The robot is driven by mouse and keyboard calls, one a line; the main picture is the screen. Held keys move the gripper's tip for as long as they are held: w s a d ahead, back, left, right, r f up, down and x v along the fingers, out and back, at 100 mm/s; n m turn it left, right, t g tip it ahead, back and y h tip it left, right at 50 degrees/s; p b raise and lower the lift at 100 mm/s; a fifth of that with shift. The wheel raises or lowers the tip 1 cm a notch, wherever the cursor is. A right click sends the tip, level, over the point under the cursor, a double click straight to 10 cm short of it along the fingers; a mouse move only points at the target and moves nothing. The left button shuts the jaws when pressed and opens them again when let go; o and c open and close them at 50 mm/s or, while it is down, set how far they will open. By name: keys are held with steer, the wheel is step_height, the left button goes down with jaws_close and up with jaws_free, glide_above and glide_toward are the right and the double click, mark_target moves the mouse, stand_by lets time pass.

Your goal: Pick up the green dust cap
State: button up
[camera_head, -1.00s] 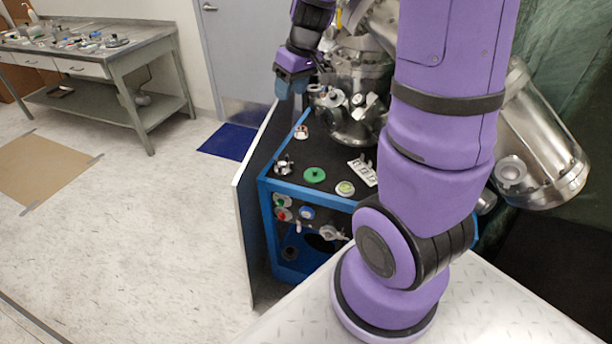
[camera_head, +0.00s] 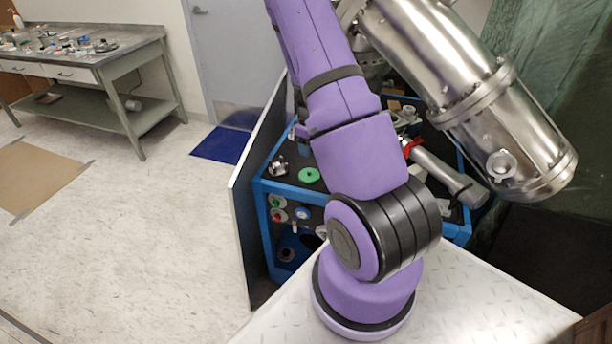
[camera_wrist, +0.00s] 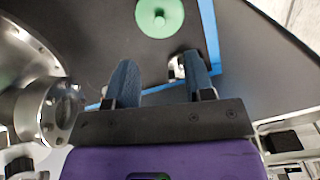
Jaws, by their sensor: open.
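The green dust cap (camera_head: 309,175) is a flat round disc lying on the dark top of the blue-framed cart (camera_head: 262,190), near its front left corner. In the wrist view the cap (camera_wrist: 158,14) shows at the top edge, with a small raised knob in its middle. My gripper (camera_wrist: 160,75) is open with two blue-grey fingers, and nothing is held between them. The cap lies beyond the fingertips and apart from them. In the head view my purple arm hides most or all of the gripper.
A small metal fitting (camera_head: 278,167) stands left of the cap; in the wrist view a metal piece (camera_wrist: 174,68) shows beside my right finger. A big steel vessel (camera_head: 470,95) overhangs the cart's right side. A panel (camera_head: 246,200) stands along the cart's left side.

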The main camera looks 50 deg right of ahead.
mark_target(310, 171)
step_height(310, 171, down, 10)
steer(key=shift+f, duration=0.15)
stand_by(0.5)
jaws_close()
